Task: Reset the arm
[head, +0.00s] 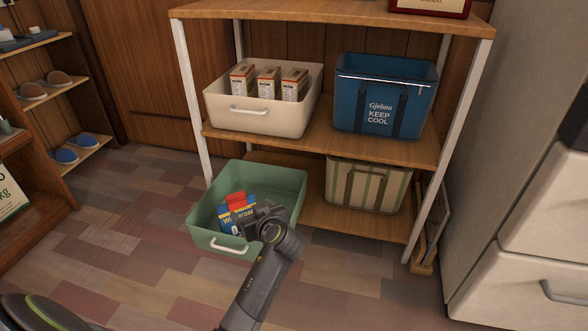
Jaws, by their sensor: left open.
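My left gripper (250,219) is over the right part of a green bin (278,176) on the floor, with its arm coming up from the bottom. A blue, yellow and red package (228,219) is in the bin, just left of the gripper and partly hidden by it. The gripper is open. Its fingertips are hard to make out against the package, and I cannot tell whether they touch it. My right gripper is not in view.
The green bin sticks out in front of a wooden shelf unit (375,146). The unit holds a cream bin (255,118) with small boxes, a blue cooler bag (382,95) and a striped basket (367,187). Pale drawers (530,270) stand right.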

